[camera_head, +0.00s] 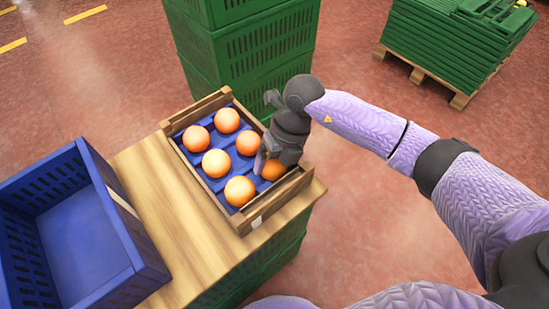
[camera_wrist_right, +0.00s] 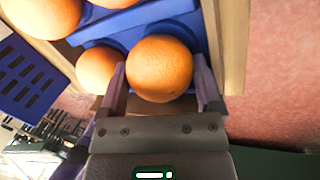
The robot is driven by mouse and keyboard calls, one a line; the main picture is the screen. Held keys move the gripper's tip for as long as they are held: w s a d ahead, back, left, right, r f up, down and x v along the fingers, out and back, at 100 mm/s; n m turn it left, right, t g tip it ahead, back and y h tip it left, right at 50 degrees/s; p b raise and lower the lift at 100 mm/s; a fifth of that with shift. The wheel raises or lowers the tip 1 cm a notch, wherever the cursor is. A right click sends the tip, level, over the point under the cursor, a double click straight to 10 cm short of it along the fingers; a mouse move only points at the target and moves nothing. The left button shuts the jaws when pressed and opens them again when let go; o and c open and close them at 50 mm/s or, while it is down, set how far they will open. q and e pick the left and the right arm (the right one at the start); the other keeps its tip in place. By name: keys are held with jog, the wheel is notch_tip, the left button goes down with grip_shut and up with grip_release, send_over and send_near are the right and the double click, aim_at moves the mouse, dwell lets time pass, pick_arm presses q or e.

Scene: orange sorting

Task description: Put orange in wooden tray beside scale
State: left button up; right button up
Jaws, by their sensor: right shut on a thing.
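A wooden tray (camera_head: 172,127) with a blue insert stands on a wooden tabletop, and several oranges sit in its hollows. My right gripper (camera_head: 264,165) reaches down into the tray's right side. It is shut on an orange (camera_head: 272,170), which is partly hidden by the gripper in the head view. In the right wrist view this orange (camera_wrist_right: 160,68) sits between the two fingers, over the blue insert. Another orange (camera_wrist_right: 97,70) is just left of the fingers there. I cannot tell whether the held orange touches the insert. My left gripper is not in view. No scale shows clearly.
An empty-looking blue crate (camera_head: 122,250) stands at the left on the wooden tabletop (camera_head: 165,185). Stacked green crates (camera_head: 245,50) rise close behind the tray. A pallet with green crates (camera_head: 455,40) stands at the far right.

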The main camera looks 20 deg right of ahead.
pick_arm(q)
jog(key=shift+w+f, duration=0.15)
pick_arm(e)
jog(key=shift+f, duration=0.1)
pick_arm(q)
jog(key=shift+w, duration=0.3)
pick_arm(e)
jog(key=o, duration=1.1)
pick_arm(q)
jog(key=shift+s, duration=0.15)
pick_arm(e)
jog(key=shift+r, duration=0.2)
notch_tip(320, 180, up, 3)
jog(key=p, duration=0.3)
notch_tip(320, 180, up, 2)
jog(key=shift+r+p, duration=0.1)
jog(key=shift+p, duration=0.7)
notch_tip(320, 180, up, 3)
jog(key=shift+f+p, duration=0.2)
jog(key=shift+p, duration=0.85)
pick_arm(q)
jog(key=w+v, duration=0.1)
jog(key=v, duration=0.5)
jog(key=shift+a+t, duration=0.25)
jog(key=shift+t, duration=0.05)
pick_arm(e)
jog(key=shift+f, duration=0.1)
